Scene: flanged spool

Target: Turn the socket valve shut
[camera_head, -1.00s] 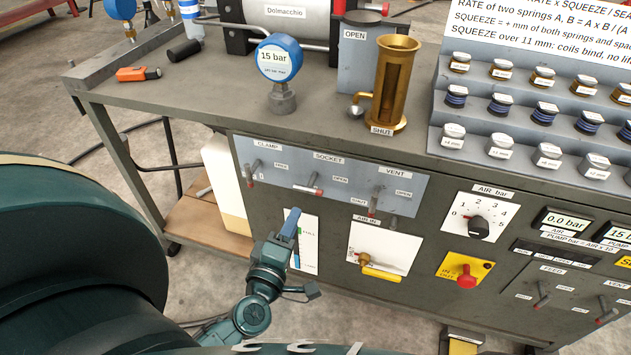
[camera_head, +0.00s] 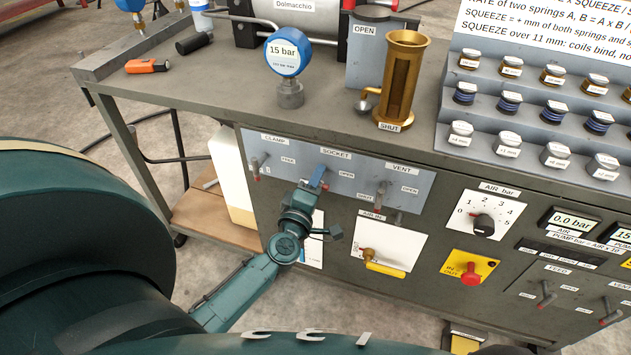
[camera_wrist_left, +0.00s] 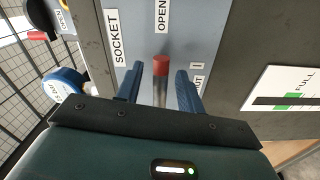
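The socket valve lever (camera_wrist_left: 160,67) has a red tip and a grey metal stem. In the left wrist view it points toward the OPEN label (camera_wrist_left: 162,15). A second label beside it is partly covered by a finger. My left gripper (camera_head: 318,178) is at the socket valve, under the SOCKET label (camera_head: 335,153). Its blue fingers (camera_wrist_left: 159,80) stand apart on either side of the lever, with a visible gap on each side. In the head view the gripper hides most of this lever. My right gripper is not in view.
The CLAMP lever (camera_head: 257,170) is left of the socket valve and the VENT lever (camera_head: 381,194) is right of it, on the same grey-blue panel (camera_head: 430,182). The yellow AIR IN handle (camera_head: 385,269) sits below. A gauge (camera_head: 288,55) reads 15 bar.

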